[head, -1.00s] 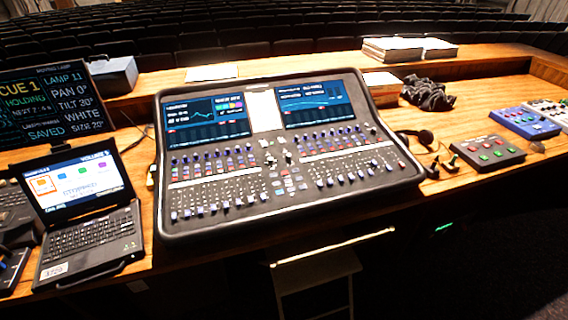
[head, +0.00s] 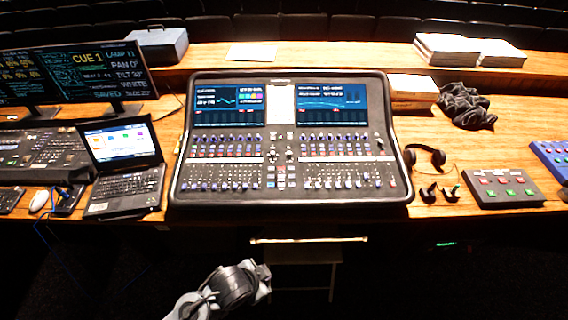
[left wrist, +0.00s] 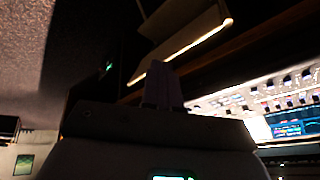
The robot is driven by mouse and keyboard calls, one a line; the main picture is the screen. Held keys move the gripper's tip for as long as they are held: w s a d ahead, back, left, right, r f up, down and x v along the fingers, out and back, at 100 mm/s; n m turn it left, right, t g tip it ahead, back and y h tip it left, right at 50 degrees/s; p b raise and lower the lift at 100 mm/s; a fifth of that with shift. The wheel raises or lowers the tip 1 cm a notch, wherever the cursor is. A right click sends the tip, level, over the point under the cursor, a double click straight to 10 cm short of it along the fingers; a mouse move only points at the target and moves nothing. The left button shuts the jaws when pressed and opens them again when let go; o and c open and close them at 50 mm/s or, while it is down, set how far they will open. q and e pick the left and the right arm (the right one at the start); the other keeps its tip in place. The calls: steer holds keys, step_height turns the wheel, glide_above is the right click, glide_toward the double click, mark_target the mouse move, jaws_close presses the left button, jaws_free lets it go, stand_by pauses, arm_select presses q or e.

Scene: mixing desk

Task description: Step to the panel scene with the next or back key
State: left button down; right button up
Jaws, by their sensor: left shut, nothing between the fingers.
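The mixing desk (head: 286,150) stands in the middle of the wooden table, with two lit screens above rows of faders and keys. A central column of small keys (head: 281,170) sits between the fader banks; their labels are too small to read. Part of the mixing desk shows tilted at the right of the left wrist view (left wrist: 262,95). My left gripper (head: 264,274) is low in front of the table, below and apart from the mixing desk. Its fingers are together and empty in the left wrist view (left wrist: 163,68). My right gripper is not in view.
A laptop (head: 125,185) and monitors (head: 100,72) stand left. Headphones (head: 425,155), a grey button box (head: 503,187) and a black cloth bundle (head: 465,105) lie right. A stool with a bright edge (head: 308,240) stands below the table front, near my left gripper.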

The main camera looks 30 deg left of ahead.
mark_target(271, 176)
arm_select(q)
steer(key=w+a+m+t+h+p, duration=0.1)
steer(key=w+a+m+t, duration=0.15)
steer(key=w, duration=0.75)
steer(key=w+a+m+t, duration=0.15)
steer(key=w+m, duration=0.25)
steer(key=w, duration=0.6)
steer(key=w+a+r+m, duration=0.1)
steer(key=w+a+r, duration=0.2)
steer(key=w+a, duration=0.2)
steer(key=w+a+r+m+h, duration=0.1)
steer(key=w+a+r, duration=0.3)
steer(key=a, duration=0.8)
steer(key=shift+w+a, duration=0.15)
steer(key=shift+w, duration=0.8)
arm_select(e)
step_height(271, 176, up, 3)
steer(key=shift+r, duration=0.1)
arm_select(q)
steer(key=shift+f, duration=0.1)
